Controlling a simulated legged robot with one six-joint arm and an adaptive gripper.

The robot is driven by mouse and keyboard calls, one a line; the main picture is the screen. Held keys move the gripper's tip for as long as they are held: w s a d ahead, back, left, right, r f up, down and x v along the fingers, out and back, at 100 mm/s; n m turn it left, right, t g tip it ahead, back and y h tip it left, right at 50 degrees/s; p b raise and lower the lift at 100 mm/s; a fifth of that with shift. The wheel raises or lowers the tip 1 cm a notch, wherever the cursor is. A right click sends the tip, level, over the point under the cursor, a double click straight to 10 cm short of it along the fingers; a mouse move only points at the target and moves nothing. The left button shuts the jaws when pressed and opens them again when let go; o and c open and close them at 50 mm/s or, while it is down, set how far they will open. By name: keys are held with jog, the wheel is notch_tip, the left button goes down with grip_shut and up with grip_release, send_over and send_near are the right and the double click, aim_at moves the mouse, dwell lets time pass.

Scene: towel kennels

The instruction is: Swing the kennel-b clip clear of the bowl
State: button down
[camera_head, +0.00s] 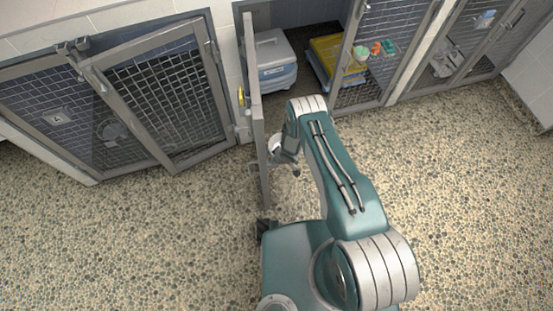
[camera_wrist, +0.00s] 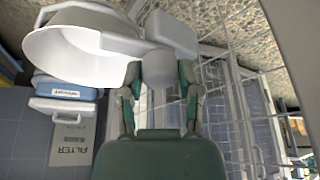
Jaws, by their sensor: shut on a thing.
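A large white bowl (camera_wrist: 85,55) fills the upper left of the wrist view. Beside it is a pale clip (camera_wrist: 157,62) with a rounded grey end, in front of a white block. My gripper (camera_wrist: 160,80) has its two fingers on either side of that rounded end and is shut on it. The clip end is close to the bowl's right rim; I cannot tell whether they touch. In the head view my gripper (camera_head: 284,153) is at the open middle kennel door (camera_head: 257,120), seen nearly edge-on. The bowl (camera_head: 274,145) shows there only as a small pale patch, and the clip is hidden.
Left of the middle door, the kennel marked A has a mesh door (camera_head: 160,95). Inside the middle kennel are a grey-and-blue box (camera_head: 275,60) and a yellow stack (camera_head: 328,58). Mesh doors (camera_head: 390,45) stand to the right. The pebbled floor (camera_head: 130,240) is clear.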

jog(key=m+t+h, duration=0.1)
jog(key=m, duration=0.2)
jog(key=shift+a+m, duration=0.1)
jog(key=shift+m, duration=0.2)
jog(key=shift+m+h, duration=0.6)
jog(key=shift+m, duration=1)
jog(key=shift+m+t, duration=0.3)
jog(key=shift+c, duration=1.5)
grip_release()
jog(key=shift+r, duration=0.1)
jog(key=a+v, duration=0.1)
jog(key=v, duration=1)
jog(key=shift+d+r, duration=0.35)
